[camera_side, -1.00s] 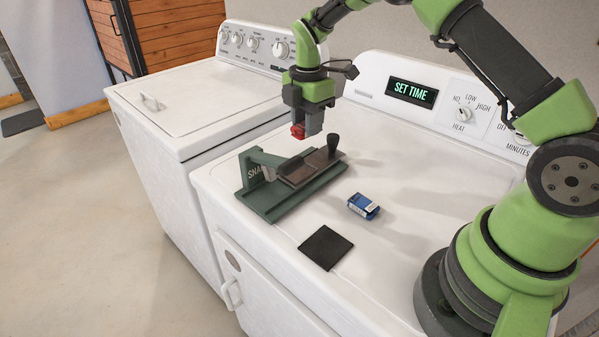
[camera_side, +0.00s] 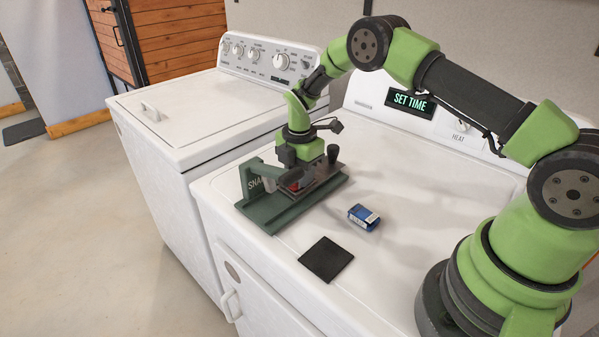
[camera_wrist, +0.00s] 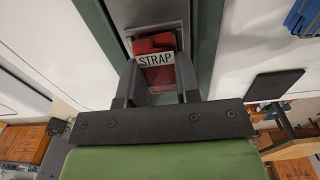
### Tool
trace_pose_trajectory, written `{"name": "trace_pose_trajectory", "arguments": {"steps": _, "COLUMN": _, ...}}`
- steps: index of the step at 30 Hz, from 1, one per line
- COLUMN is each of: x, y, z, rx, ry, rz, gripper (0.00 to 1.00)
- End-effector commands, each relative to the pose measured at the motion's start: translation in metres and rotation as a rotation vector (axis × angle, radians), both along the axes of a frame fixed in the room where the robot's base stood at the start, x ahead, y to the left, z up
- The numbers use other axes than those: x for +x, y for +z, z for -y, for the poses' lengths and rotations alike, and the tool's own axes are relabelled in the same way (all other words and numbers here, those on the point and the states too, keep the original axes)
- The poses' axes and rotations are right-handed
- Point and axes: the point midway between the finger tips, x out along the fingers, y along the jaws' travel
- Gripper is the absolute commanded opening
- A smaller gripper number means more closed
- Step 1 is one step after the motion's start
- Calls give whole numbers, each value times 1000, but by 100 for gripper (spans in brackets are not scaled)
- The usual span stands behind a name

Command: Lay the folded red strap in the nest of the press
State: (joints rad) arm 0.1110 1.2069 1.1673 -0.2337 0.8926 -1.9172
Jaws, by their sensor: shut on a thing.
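The folded red strap (camera_wrist: 157,72) carries a white "STRAP" label and lies between my fingers in the wrist view. My gripper (camera_wrist: 155,85) is shut on it. In the side view my gripper (camera_side: 296,180) is down at the green press (camera_side: 270,213), and only a little of the red strap (camera_side: 293,186) shows. In the wrist view a grey metal recess of the press surrounds the strap's far end. I cannot tell whether the strap touches the bottom there. The press has a dark knob (camera_side: 333,153) at its right end.
The top is clear farther right. A second white appliance (camera_side: 190,110) stands to the left.

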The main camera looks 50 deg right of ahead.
Motion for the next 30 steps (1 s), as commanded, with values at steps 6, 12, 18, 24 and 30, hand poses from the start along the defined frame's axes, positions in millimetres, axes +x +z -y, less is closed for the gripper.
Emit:
{"name": "trace_pose_trajectory", "arguments": {"steps": 6, "x": 0, "y": -3, "z": 0, "rx": 0, "ry": 0, "rz": -1, "gripper": 40}}
{"name": "trace_pose_trajectory", "arguments": {"steps": 12, "x": 0, "y": -3, "z": 0, "rx": 0, "ry": 0, "rz": -1, "gripper": 56}}
{"name": "trace_pose_trajectory", "arguments": {"steps": 18, "x": 0, "y": 0, "z": 0, "rx": 0, "ry": 0, "rz": 0, "gripper": 56}}
{"name": "trace_pose_trajectory", "arguments": {"steps": 24, "x": 1, "y": 29, "z": 0, "rx": -2, "ry": 1, "rz": 4, "gripper": 56}}
{"name": "trace_pose_trajectory", "arguments": {"steps": 30, "x": 1, "y": 75, "z": 0, "rx": -2, "ry": 0, "rz": 5, "gripper": 56}}
